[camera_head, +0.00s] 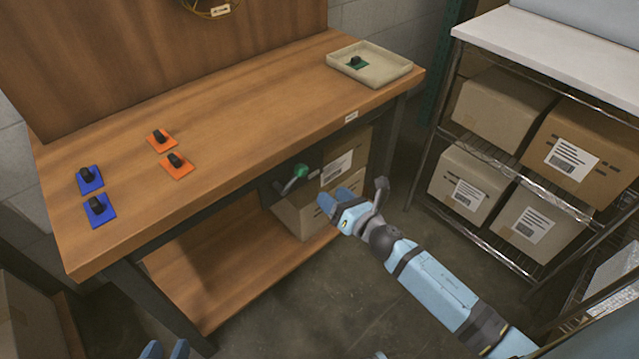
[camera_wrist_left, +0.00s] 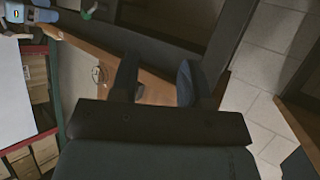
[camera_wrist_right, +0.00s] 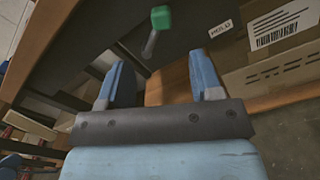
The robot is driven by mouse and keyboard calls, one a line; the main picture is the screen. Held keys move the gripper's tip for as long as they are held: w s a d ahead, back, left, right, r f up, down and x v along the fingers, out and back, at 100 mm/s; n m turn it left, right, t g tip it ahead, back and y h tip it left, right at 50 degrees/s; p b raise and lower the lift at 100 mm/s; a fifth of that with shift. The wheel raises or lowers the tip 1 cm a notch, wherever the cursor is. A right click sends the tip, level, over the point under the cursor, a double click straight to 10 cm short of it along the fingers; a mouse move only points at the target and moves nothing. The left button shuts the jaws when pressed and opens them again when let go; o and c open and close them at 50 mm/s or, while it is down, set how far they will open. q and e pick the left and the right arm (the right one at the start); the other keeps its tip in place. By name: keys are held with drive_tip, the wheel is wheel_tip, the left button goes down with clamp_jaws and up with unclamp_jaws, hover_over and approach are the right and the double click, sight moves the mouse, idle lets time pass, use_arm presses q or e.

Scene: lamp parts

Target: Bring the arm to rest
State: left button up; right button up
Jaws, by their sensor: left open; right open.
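My right gripper (camera_head: 337,199) is open in front of the table's front edge. In the right wrist view its two blue fingers (camera_wrist_right: 162,82) stand apart with nothing between them. A lever with a green knob (camera_head: 301,170) sits under the tabletop, just beyond the right fingertips; the knob also shows in the right wrist view (camera_wrist_right: 160,17), apart from the fingers. My left gripper (camera_head: 165,349) shows only its fingertips at the bottom edge of the head view. In the left wrist view its fingers (camera_wrist_left: 156,82) are apart and empty.
The wooden table (camera_head: 240,105) bears two blue plates (camera_head: 108,217) and two orange plates (camera_head: 185,171), each with a black knob. A pale tray (camera_head: 385,77) holds a green plate (camera_head: 358,66). Boxes (camera_head: 300,215) stand below. A wire shelf (camera_head: 470,135) with cartons is on the right.

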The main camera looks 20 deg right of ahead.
drive_tip(key=shift+v, duration=1)
